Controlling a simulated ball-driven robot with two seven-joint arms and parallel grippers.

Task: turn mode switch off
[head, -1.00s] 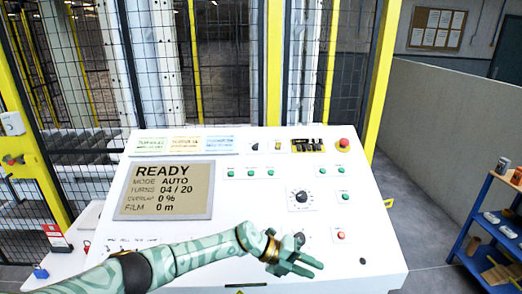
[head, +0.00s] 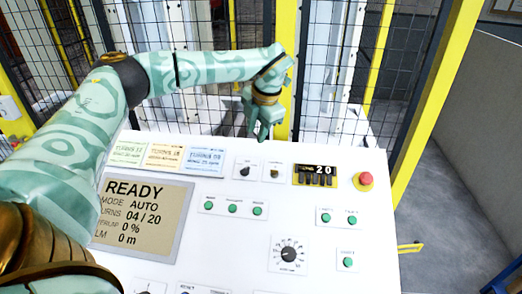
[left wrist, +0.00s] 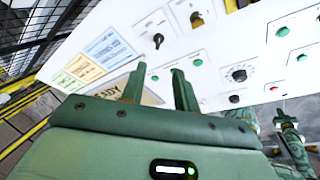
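The white control panel (head: 230,240) carries two small switches in its upper row. One is a black rotary switch (head: 244,171); beside it is a brass-coloured switch (head: 274,173). Their labels are too small to read, so I cannot tell which is the mode switch. The left wrist view also shows the black switch (left wrist: 158,40) and the brass one (left wrist: 197,20). My left gripper (head: 261,134) points down above the panel's top edge, behind these switches and apart from them. Its two fingers (left wrist: 159,80) are apart and empty. My right gripper (left wrist: 289,122) shows small and unclear in the left wrist view.
The display (head: 145,218) reads READY, MODE AUTO, TURNS 04/20.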

